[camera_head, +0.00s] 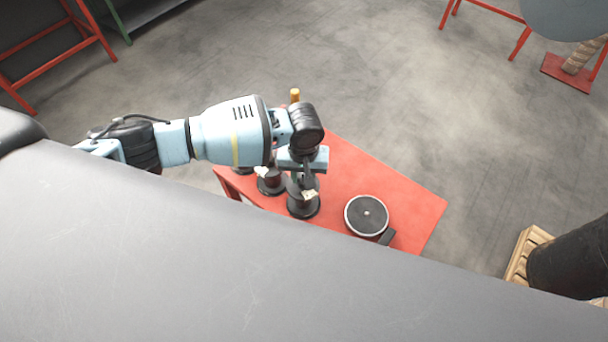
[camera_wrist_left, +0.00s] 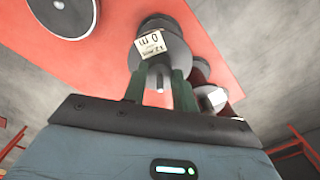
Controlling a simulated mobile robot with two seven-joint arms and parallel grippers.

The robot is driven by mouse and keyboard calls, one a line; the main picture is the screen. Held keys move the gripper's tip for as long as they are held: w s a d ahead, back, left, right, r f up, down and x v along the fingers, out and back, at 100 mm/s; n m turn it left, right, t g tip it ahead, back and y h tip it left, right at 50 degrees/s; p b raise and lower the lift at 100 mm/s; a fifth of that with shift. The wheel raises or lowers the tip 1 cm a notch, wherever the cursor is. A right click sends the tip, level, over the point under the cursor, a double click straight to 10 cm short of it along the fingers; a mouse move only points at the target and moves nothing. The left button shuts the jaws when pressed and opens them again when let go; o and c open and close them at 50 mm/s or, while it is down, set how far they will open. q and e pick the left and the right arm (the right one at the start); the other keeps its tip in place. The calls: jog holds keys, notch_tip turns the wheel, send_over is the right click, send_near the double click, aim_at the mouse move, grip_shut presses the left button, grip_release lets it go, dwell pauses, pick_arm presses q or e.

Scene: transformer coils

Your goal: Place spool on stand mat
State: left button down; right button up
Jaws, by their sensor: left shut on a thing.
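A dark spool (camera_head: 303,207) with a paper label stands out below my left gripper (camera_head: 306,180) in the head view. The gripper is shut on this spool, and the wrist view shows the labelled spool (camera_wrist_left: 165,28) between the green fingers (camera_wrist_left: 158,88). I cannot tell whether its base touches the red table. The round black stand mat (camera_head: 360,222) with a pale rim lies to the right of the spool, apart from it and empty. Part of the mat (camera_wrist_left: 62,14) also shows at the upper left of the wrist view. My right gripper is not in view.
More dark spools (camera_head: 270,186) stand left of the held one on the red table (camera_head: 410,203). The table's right end is bare. A large grey surface covers the lower head view.

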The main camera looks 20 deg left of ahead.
pick_arm(q)
jog(key=shift+f, duration=0.45)
jog(key=c, duration=1.1)
grip_release()
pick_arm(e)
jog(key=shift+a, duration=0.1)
pick_arm(q)
notch_tip(320, 180, up, 11)
jog(key=shift+r+p, duration=0.15)
jog(key=shift+p, duration=0.75)
jog(key=shift+r, duration=0.45)
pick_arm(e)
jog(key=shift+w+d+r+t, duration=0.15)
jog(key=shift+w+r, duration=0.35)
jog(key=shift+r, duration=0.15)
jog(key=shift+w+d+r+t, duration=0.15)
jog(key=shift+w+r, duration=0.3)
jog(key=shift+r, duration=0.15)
pick_arm(q)
jog(key=shift+d+f, duration=0.1)
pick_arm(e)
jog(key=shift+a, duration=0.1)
